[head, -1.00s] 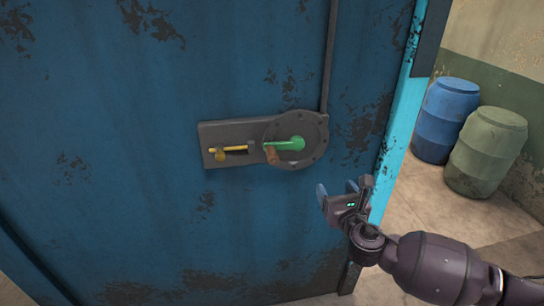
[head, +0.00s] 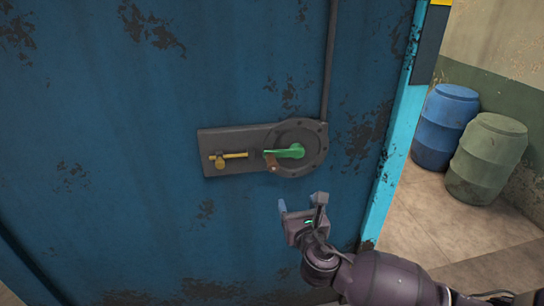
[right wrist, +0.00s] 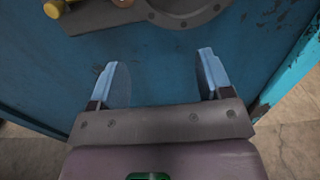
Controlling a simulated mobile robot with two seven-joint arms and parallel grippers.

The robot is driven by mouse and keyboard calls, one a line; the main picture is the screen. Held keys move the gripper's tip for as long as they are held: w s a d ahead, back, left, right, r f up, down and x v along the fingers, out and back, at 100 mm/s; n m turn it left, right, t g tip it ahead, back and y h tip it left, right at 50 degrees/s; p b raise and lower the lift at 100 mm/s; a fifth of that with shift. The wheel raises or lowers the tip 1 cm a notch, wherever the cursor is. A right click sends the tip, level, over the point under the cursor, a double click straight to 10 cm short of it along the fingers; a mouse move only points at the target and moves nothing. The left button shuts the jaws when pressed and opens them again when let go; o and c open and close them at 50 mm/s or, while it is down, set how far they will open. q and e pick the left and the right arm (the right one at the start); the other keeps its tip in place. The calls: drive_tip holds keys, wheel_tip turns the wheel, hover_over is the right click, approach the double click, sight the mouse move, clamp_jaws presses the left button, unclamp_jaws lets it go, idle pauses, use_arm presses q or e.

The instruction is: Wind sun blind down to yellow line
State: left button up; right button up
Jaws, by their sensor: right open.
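A green crank arm (head: 286,152) with a brown knob (head: 271,165) sits on a round dark hub (head: 316,142) on the blue wall. The crank arm points left, and the knob is at its left end. In the right wrist view the hub's rim (right wrist: 188,18) shows at the top edge. My right gripper (head: 301,204) is open and empty, below the crank and slightly right of the knob. Its two blue-grey fingers (right wrist: 160,66) point toward the hub, apart from it. My left gripper, the sun blind and the yellow line are not identifiable in view.
A grey plate (head: 222,138) with a yellow bolt (head: 236,156) extends left of the hub. A dark pipe (head: 330,55) rises from the hub. A blue barrel (head: 445,125) and a green barrel (head: 487,158) stand at right, beyond the wall's light-blue edge (head: 391,155).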

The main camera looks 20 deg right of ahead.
approach(273, 168)
drive_tip(key=x, duration=1.2)
drive_tip(key=shift+c, duration=0.4)
drive_tip(key=c, duration=1.2)
